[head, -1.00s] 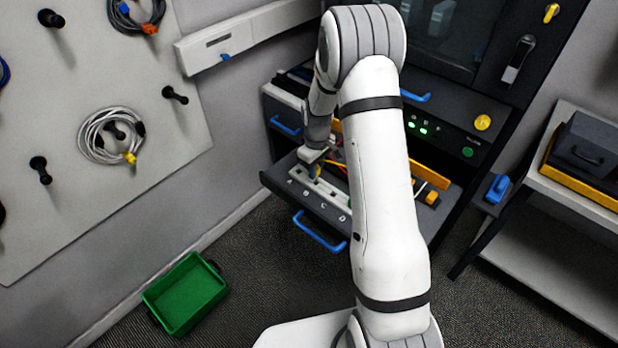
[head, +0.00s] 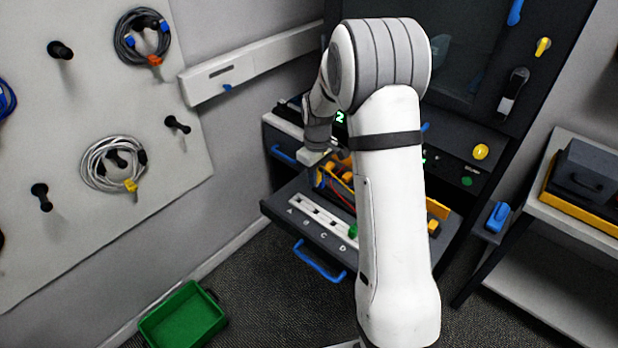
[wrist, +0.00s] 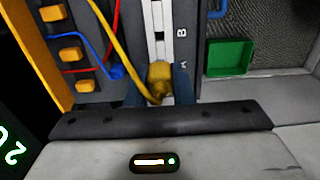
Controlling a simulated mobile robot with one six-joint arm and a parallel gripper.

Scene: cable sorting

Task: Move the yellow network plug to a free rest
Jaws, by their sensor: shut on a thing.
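The yellow network plug (wrist: 160,75) is between the two dark blue fingers of my gripper (wrist: 158,88) in the wrist view. My gripper is shut on it, and its yellow cable (wrist: 112,40) loops up and to the left. In the head view my gripper (head: 318,178) is above the back left part of the drawer, apart from the pale rest strip (head: 318,217). The strip is lettered A to D. A green plug (head: 353,231) sits near D; the slots near A, B and C look empty. A blue plug (wrist: 117,71) lies left of my gripper.
Orange blocks (wrist: 67,47) with blue and red cables stand beside the strip. The open drawer has a blue handle (head: 318,262) in front. A green bin (head: 183,318) stands on the floor at left. Cable coils hang on the pegboard (head: 90,80).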

